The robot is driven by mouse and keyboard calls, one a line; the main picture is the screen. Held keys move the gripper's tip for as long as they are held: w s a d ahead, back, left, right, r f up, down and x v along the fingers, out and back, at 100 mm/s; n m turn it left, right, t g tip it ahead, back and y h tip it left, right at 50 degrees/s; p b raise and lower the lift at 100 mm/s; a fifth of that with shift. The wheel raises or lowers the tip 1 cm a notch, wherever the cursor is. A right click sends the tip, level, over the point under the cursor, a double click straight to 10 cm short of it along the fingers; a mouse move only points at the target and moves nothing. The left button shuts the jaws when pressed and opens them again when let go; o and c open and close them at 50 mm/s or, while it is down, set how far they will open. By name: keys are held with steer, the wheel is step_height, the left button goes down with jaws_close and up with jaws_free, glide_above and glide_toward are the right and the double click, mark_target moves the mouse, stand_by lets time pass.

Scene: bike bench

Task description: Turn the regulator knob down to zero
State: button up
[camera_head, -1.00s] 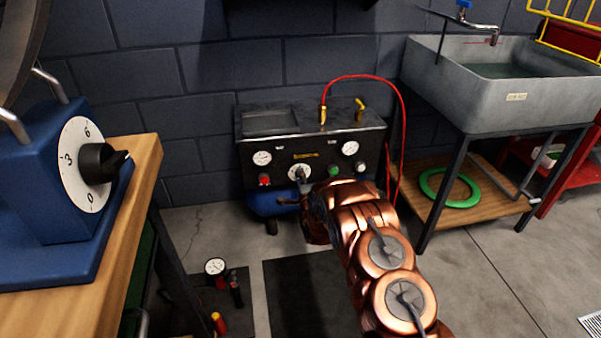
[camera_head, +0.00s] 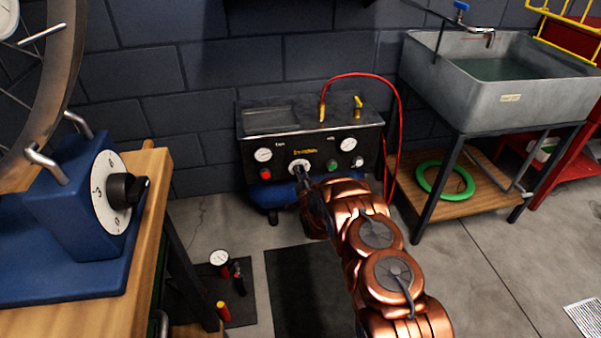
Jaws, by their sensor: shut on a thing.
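The compressor (camera_head: 345,116) stands against the back wall with a black front panel. The regulator knob's white dial (camera_head: 306,164) is at the middle of that panel, below a yellow label. My gripper (camera_head: 301,173) is at the panel with its dark fingers shut on the regulator knob. The fingers and wrist hide most of the knob and the lower part of the dial, so I cannot read its setting. My copper arm reaches in from the lower right.
Gauges (camera_head: 263,155), a red button (camera_head: 265,174) and a green button (camera_head: 332,166) flank the dial. A red hose (camera_head: 402,110) loops at the right. The wooden bench (camera_head: 150,195) with a blue dial device (camera_head: 60,205) is at left; a sink (camera_head: 490,90) is at right.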

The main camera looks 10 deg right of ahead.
steer(key=shift+n, duration=0.3)
steer(key=o, duration=1.1)
steer(key=shift+o, duration=0.2)
steer(key=s, duration=1.2)
